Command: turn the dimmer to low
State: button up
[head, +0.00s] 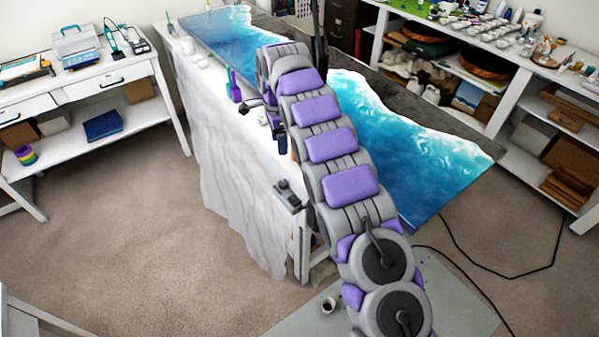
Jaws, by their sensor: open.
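A small grey box with a dark knob (289,196) sits at the near left edge of the white-covered table; it looks like the dimmer, but its setting is too small to read. My grey and purple arm rises from the bottom and bends down over the table. My gripper (271,121) is at its far end, partly hidden behind the arm. It is open, above the table's left side, farther back than the box and apart from it. I cannot tell whether anything is between the fingers.
A long blue and white resin slab (425,145) lies on the table under my arm. A purple bottle (235,91) stands near the cloth edge (225,170). A white desk (95,90) is at left, crowded shelves (525,85) at right. Black cables (500,275) cross the carpet. The left floor is clear.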

aim_at(283, 182)
jog(key=f+b, duration=0.1)
jog(key=f, duration=0.4)
jog(key=f+b, duration=0.1)
jog(key=f, duration=0.5)
jog(key=f+b, duration=0.1)
jog(key=f, duration=0.4)
jog(key=shift+d+f+b, duration=0.15)
jog(key=shift+d+b, duration=0.1)
jog(key=shift+b, duration=0.1)
jog(key=shift+a+f, duration=0.15)
jog(key=shift+f, duration=0.6)
jog(key=shift+r, duration=0.1)
jog(key=c, duration=1)
